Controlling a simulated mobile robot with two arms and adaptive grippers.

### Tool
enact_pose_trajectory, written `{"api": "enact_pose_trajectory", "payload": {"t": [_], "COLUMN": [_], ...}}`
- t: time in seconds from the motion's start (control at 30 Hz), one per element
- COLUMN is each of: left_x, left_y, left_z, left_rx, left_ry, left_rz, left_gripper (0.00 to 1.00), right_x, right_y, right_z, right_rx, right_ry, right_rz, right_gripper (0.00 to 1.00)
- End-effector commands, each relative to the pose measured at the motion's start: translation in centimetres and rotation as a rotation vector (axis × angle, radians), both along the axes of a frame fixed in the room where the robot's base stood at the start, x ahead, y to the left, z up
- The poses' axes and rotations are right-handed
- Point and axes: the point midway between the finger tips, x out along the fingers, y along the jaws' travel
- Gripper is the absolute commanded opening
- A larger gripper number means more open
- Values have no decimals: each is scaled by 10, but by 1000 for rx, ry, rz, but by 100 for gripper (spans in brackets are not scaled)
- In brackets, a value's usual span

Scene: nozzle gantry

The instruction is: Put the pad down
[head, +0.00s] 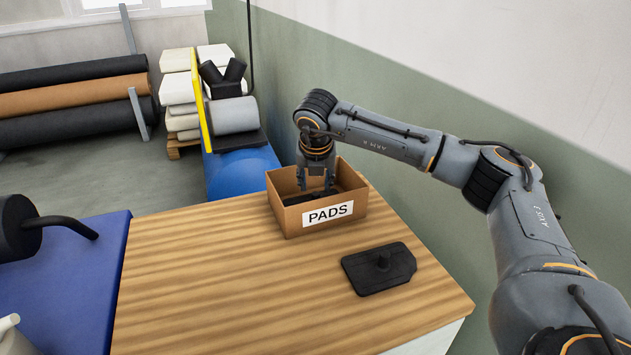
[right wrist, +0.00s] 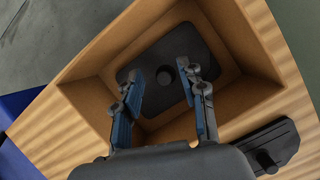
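A dark pad (right wrist: 193,45) with a round knob lies on the floor of the cardboard box labelled PADS (head: 290,222). It also shows in the head view (head: 312,198), partly hidden by the box wall and gripper. My right gripper (head: 316,186) reaches down into the box from above. In the right wrist view its two fingers (right wrist: 162,70) are spread apart, with the pad's knob between them and a gap on each side. A second dark pad (head: 377,270) with a knob lies flat on the wooden table, in front and to the right of the box. My left gripper is out of view.
The wooden table top (head: 200,290) is clear left of the box. A blue surface (head: 85,260) with a black cylinder and hose (head: 22,228) lies at left. Behind are a blue roll (head: 240,172), rolled mats (head: 75,98) and stacked pale cushions (head: 178,90). A wall stands at right.

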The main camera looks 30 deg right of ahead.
Motion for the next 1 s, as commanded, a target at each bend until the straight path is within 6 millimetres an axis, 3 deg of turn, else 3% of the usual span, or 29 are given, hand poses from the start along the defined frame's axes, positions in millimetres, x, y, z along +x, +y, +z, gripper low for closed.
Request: {"api": "enact_pose_trajectory", "payload": {"t": [0.27,0.47,0.8,1.0], "left_x": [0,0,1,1], "left_y": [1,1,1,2], "left_z": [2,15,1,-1], "left_rx": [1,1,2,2], "left_ry": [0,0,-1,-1], "left_rz": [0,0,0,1], "left_gripper": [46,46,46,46], "right_x": [0,-1,-26,-36], "right_y": [0,1,18,23], "right_z": [2,19,88,114], "right_rx": [0,0,0,1], "right_ry": [0,-2,-5,-2], "right_rz": [0,0,1,1], "right_gripper": [42,42,42,42]}}
